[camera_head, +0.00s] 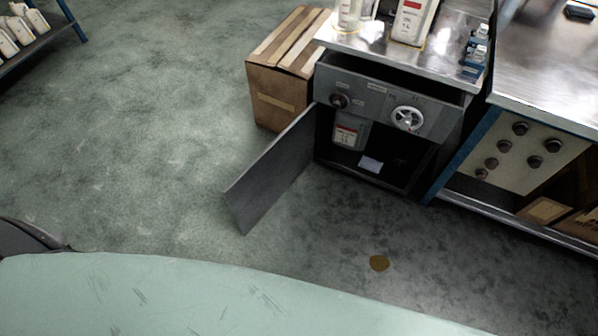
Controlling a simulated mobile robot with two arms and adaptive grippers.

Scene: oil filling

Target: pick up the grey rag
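I cannot make out a grey rag for certain. A small pale, bluish-grey flat piece (371,164) lies on the floor of the open cabinet (375,92); it is too small to tell whether it is cloth or paper. A white container with a red label (347,135) is inside the cabinet, to the left of this piece. The cabinet door (270,172) stands swung open to the left. Neither of my grippers shows in the head view.
A metal workbench (560,75) with knobs is at the right. A shelf with white bottles (20,30) is far left. The floor between is clear.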

